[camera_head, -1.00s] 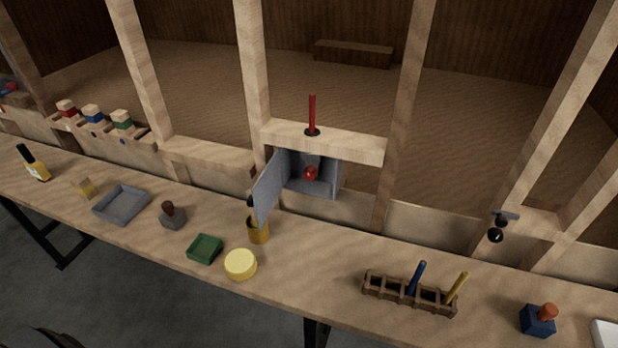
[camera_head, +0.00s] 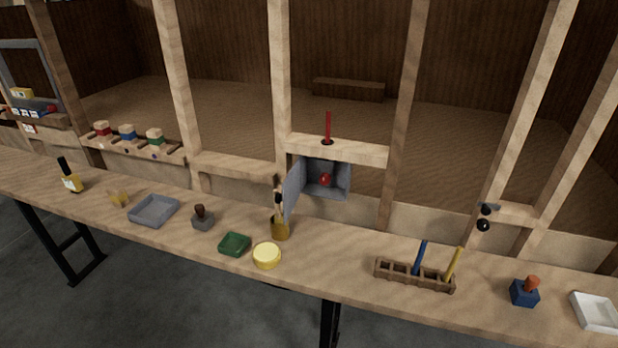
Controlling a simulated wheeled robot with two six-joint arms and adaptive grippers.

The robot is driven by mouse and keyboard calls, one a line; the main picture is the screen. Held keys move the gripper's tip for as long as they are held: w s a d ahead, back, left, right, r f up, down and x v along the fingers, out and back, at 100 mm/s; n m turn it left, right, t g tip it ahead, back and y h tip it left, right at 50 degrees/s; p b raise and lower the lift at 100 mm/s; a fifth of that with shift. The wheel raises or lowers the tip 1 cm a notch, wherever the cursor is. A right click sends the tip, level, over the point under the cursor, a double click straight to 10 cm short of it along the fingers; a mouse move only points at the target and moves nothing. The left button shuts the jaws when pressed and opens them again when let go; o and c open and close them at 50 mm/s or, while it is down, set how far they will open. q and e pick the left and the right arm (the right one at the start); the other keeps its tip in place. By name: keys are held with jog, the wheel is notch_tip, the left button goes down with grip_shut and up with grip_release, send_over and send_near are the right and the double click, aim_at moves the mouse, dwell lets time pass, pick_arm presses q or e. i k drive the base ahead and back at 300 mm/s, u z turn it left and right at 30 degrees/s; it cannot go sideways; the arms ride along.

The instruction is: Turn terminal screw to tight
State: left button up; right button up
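A grey box (camera_head: 341,181) with its door (camera_head: 293,187) swung open to the left is mounted under a short wooden crosspiece between two studs. A round red knob or screw head (camera_head: 325,180) shows inside the box; I cannot tell how far it is turned. A red-handled tool (camera_head: 327,128) stands upright in a dark hole in the crosspiece (camera_head: 350,150) above the box. Neither of my grippers is in view.
The long workbench (camera_head: 330,276) holds a wooden rack (camera_head: 398,277) with blue and yellow handled tools, a yellow round tin (camera_head: 267,254), a green tray (camera_head: 234,243), a grey tray (camera_head: 155,209), a blue block (camera_head: 523,292) and a white tray (camera_head: 597,312). Studs flank the box.

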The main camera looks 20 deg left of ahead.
aim_at(324, 178)
jog(key=u, duration=0.25)
jog(key=i, duration=1.05)
jog(key=z, duration=0.1)
